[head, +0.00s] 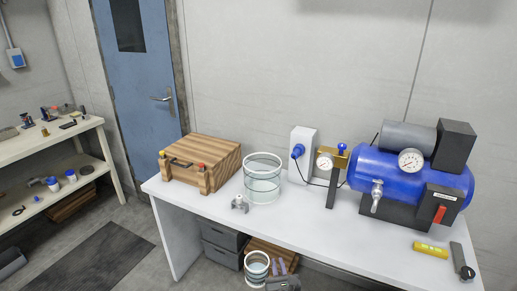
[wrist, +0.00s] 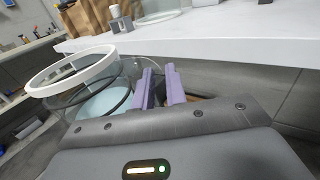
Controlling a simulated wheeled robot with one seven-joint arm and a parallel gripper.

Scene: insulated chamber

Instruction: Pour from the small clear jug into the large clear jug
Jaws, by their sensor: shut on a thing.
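The large clear jug (head: 263,165) stands upright on the white table, right of the wooden case. A faint level line shows in it. Its base shows at the top of the wrist view (wrist: 160,17). The small clear jug (head: 257,258) is below the table's front edge, with pale bluish liquid in it. In the wrist view the small jug (wrist: 70,72) shows its white rim and is to the left of the fingers. My gripper (head: 284,268), with purple fingers (wrist: 160,88), is shut on the small jug at its side; the exact grip point is hard to see.
A wooden case (head: 203,160) and a small metal piece (head: 239,204) flank the large jug on the left. A white box (head: 302,150) and a blue compressor (head: 400,180) stand to its right. The table's front edge (head: 300,255) lies between the two jugs. Grey drawers (head: 222,240) are underneath.

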